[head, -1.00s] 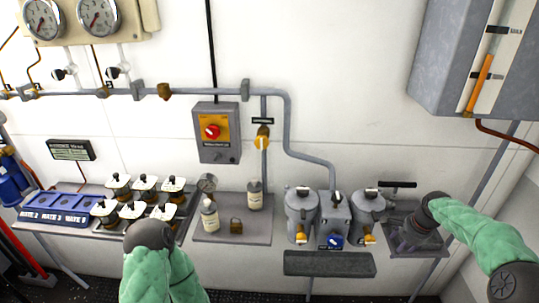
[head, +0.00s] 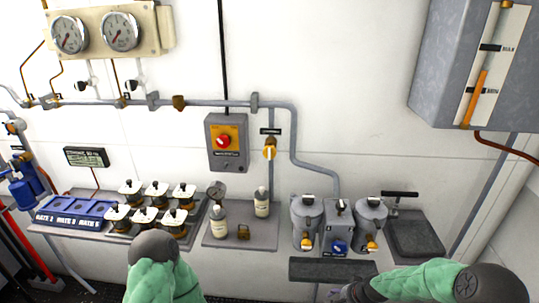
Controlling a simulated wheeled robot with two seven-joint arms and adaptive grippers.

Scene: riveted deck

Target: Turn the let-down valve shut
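A yellow-handled valve (head: 269,148) sits on the vertical pipe right of the switch box, under a small dark label. A blue-handled valve (head: 339,247) sits on the front of the middle grey unit, with yellow taps on the units beside it. The labels are too small to read, so I cannot tell which is the let-down valve. My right gripper (head: 345,293) is low at the bottom edge, below the dark ledge and apart from the valves. It is partly cut off and its fingers are unclear. My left arm shows at bottom centre-left, but its gripper is not visible.
A dark ledge (head: 333,270) juts out below the grey units. Bottles, a gauge and a padlock stand on the middle shelf (head: 260,240). Several white-topped fittings (head: 145,214) stand further left. A grey cabinet (head: 440,65) hangs upper right. The wall between is clear.

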